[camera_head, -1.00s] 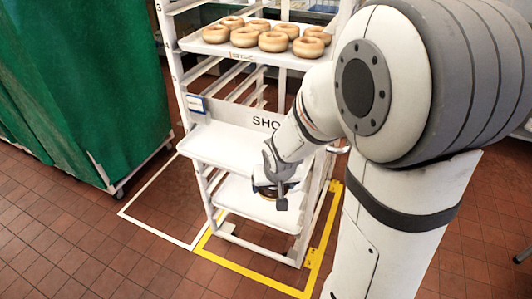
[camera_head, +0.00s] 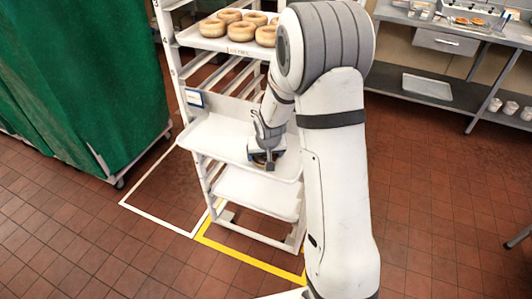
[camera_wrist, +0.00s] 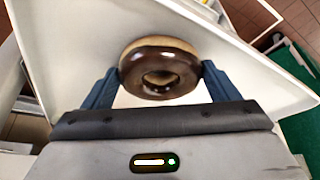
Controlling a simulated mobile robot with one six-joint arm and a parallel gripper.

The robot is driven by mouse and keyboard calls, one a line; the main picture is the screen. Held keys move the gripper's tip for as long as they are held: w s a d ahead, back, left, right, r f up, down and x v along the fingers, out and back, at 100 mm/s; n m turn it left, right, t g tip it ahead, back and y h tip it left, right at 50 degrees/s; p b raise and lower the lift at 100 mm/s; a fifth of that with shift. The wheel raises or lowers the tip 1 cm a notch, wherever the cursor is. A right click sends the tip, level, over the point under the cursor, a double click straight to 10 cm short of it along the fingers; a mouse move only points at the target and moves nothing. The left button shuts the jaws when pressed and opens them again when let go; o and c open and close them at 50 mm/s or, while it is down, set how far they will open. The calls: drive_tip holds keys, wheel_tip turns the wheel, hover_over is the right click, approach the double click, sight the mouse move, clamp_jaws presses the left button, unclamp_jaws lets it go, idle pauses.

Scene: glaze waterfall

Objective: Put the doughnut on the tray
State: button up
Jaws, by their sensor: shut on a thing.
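My gripper (camera_wrist: 160,82) is shut on a chocolate-glazed doughnut (camera_wrist: 160,55), with one dark blue finger on each side of it in the wrist view. In the head view my gripper (camera_head: 264,160) is over the white tray (camera_head: 215,140) on the middle level of the rack. The tray also fills much of the wrist view (camera_wrist: 75,50) behind the doughnut. The visible part of this tray is bare. I cannot tell whether the doughnut touches it. In the head view the doughnut is mostly hidden by my gripper.
An upper tray (camera_head: 200,42) holds several plain doughnuts (camera_head: 240,30). A lower white tray (camera_head: 255,195) is empty. A green-covered rack (camera_head: 80,80) stands at the left. A steel counter (camera_head: 450,95) stands at the back right. Red tiled floor is clear in front.

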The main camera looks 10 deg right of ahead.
drive_tip(key=shift+r, duration=0.1)
drive_tip(key=shift+f+b, duration=0.3)
drive_tip(key=o, duration=0.9)
drive_tip(key=shift+r, duration=0.15)
drive_tip(key=shift+r, duration=0.1)
drive_tip(key=shift+r+p, duration=0.2)
drive_tip(key=shift+p, duration=0.2)
drive_tip(key=v, duration=1.1)
drive_tip(key=s+r, duration=0.4)
drive_tip(key=s, duration=0.8)
drive_tip(key=s+r+g, duration=0.1)
drive_tip(key=s+r, duration=0.3)
drive_tip(key=s, duration=0.8)
drive_tip(key=shift+d+r+n+b, duration=0.2)
drive_tip(key=shift+r+n+b, duration=0.1)
drive_tip(key=shift+n+b, duration=0.1)
